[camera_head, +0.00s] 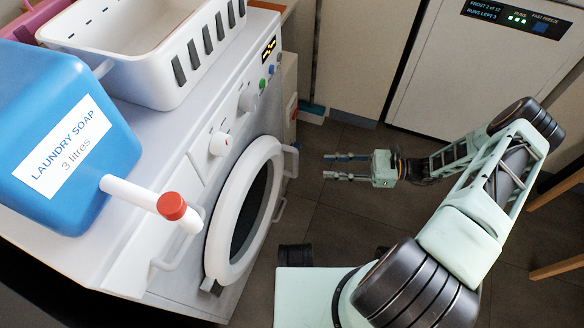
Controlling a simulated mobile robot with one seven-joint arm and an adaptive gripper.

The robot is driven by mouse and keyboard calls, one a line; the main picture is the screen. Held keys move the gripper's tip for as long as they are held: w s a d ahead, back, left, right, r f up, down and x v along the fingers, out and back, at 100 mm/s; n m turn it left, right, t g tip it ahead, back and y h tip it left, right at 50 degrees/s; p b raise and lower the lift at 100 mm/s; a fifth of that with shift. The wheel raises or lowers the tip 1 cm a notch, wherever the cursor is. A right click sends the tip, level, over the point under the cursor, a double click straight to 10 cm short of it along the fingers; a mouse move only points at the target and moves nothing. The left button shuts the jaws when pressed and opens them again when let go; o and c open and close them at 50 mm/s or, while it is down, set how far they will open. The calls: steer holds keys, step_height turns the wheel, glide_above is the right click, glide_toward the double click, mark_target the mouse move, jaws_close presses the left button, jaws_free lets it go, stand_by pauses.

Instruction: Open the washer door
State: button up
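The white washer (200,170) stands at the left with its front facing right. Its round door has a thick white ring (219,225) around dark glass (250,207), and it looks shut against the front. A pale bar-like handle (291,158) shows at the door's far side. A dark fitting sits at the ring's near lower edge. My gripper (327,166) is to the right of the door's far side, with its fingers pointing left towards it. The two fingers are apart with nothing between them. A gap shows between the fingertips and the handle.
A blue laundry soap bottle (40,120) with a red-capped spout (171,206) stands on the washer, its spout reaching out near the door. A white basket (150,50) sits behind it. A white freezer front (480,75) is at the back. Wooden legs (560,268) stand at right.

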mark_target(296, 165)
steer(key=shift+m+t+y, duration=0.4)
steer(key=shift+m+t, duration=0.1)
steer(key=shift+t, duration=0.1)
steer(key=a, duration=0.3)
steer(key=w+a+f+b, duration=0.1)
steer(key=a, duration=0.3)
steer(key=a+b, duration=0.1)
steer(key=a, duration=0.3)
steer(key=shift+w+f, duration=0.35)
steer(key=shift+f, duration=0.05)
steer(key=shift+c, duration=0.7)
jaws_close()
